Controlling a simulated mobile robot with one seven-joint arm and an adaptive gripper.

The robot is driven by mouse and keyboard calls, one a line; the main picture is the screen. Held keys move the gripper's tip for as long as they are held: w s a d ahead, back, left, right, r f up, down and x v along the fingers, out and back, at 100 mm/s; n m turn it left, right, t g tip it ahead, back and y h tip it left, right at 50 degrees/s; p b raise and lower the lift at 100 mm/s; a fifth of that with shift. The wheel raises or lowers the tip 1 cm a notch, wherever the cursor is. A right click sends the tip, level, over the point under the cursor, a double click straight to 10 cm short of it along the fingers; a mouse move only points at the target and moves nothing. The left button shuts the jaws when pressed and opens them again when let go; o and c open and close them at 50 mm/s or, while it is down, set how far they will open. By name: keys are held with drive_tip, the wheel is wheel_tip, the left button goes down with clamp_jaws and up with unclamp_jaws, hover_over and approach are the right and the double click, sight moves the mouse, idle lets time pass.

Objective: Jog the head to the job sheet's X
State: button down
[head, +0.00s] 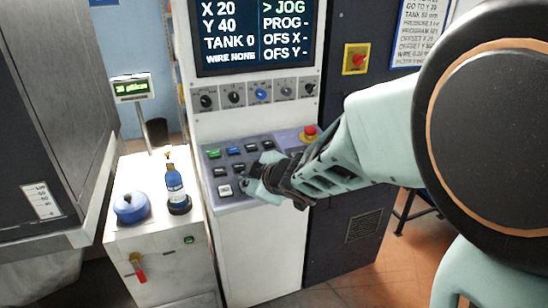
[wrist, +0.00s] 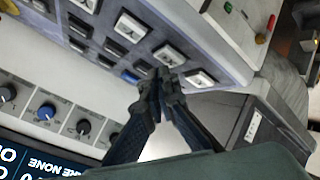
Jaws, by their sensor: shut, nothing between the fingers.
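The machine's screen (head: 255,35) reads X 20, Y 40, TANK 0 and WIRE NONE, with the JOG line marked by an arrow. The job sheet (head: 418,40) is at the upper right, partly cut off by the frame and my arm; its small print is hard to read. My gripper (head: 254,184) is shut and empty over the sloping key panel (head: 207,165), hiding some keys. In the wrist view its fingertips (wrist: 160,78) are close to a white key (wrist: 169,55), with another white key (wrist: 200,77) beside it. I cannot tell whether they touch.
A row of knobs (head: 261,95) lies under the screen. A red stop button (head: 309,132) sits at the panel's right, near my arm. A white cabinet (head: 150,235) at the left bears a blue bottle (head: 175,184) and a blue round object (head: 131,208).

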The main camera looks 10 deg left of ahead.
drive_tip(key=shift+r, duration=0.15)
drive_tip(key=r+p, duration=0.3)
drive_tip(key=s+r+p, duration=0.1)
drive_tip(key=r, duration=0.1)
drive_tip(key=shift+d, duration=0.35)
idle(0.5)
